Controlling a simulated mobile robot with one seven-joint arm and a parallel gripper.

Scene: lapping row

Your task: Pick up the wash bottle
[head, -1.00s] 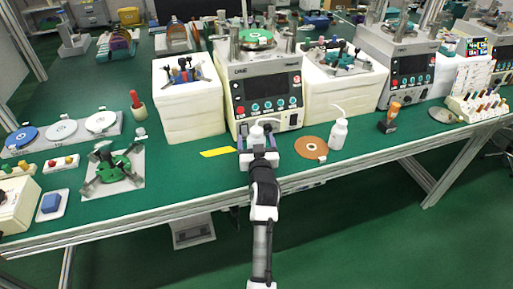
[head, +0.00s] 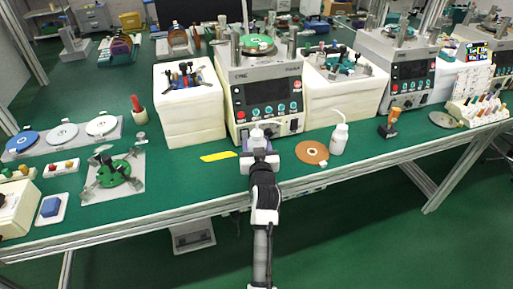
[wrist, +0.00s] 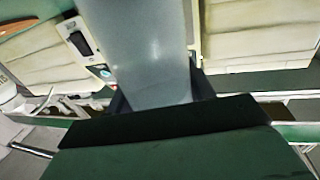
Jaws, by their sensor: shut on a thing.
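The wash bottle (head: 339,141), white with a thin bent spout, stands upright on the green bench, right of my gripper and apart from it. My gripper (head: 259,156) is at the bench's front edge, before the middle machine. It is shut on a grey-blue thing with a white top (head: 257,135), seemingly a bottle. In the wrist view this grey-blue thing (wrist: 140,55) fills the space between the dark fingers. The fingers hide much of its body, and I cannot tell whether it touches the bench.
A copper-brown disc (head: 311,153) lies between my gripper and the wash bottle. An orange-handled tool (head: 390,122) stands further right. The middle machine (head: 265,97) stands close behind my gripper. A yellow strip (head: 218,156) lies to the left, with clear bench around it.

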